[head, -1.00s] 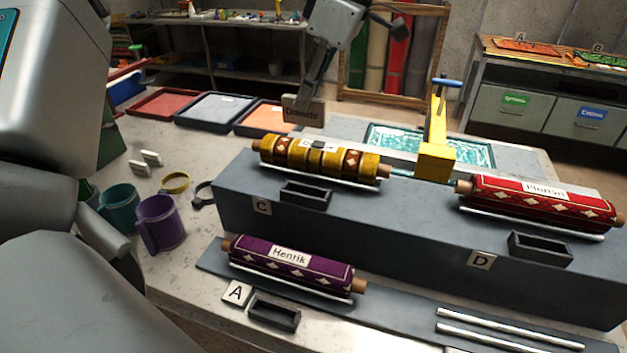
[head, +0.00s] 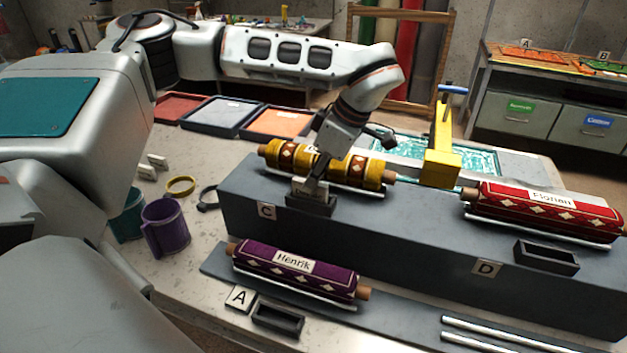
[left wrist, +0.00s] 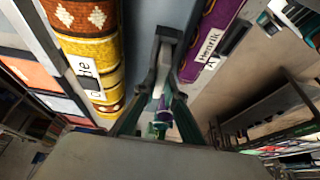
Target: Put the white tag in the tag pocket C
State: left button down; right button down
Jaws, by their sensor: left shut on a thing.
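The white tag (head: 298,187) is held upright at tag pocket C (head: 312,206), a small dark box on the grey raised block. Its lower part seems hidden by the pocket wall; I cannot tell how deep it sits. My left gripper (head: 317,184) is shut on the tag, coming from above and in front of the yellow rolled rug (head: 372,172). In the left wrist view the tag (left wrist: 160,80) shows edge-on as a pale strip between the fingers, beside the pocket. My right gripper is not in view.
Label C (head: 267,211) is left of the pocket. A purple roll (head: 300,267) with pocket A (head: 277,318) lies in front; a red roll (head: 540,208) with pocket D (head: 546,257) is right. A yellow clamp (head: 440,150) stands behind. Purple and teal cups are left.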

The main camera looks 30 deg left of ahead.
pick_arm(q)
jog(key=shift+f, duration=0.35)
jog(key=shift+f, duration=0.1)
jog(key=c, duration=2.1)
grip_release()
jog(key=v, duration=1.2)
jog(key=shift+d, duration=0.1)
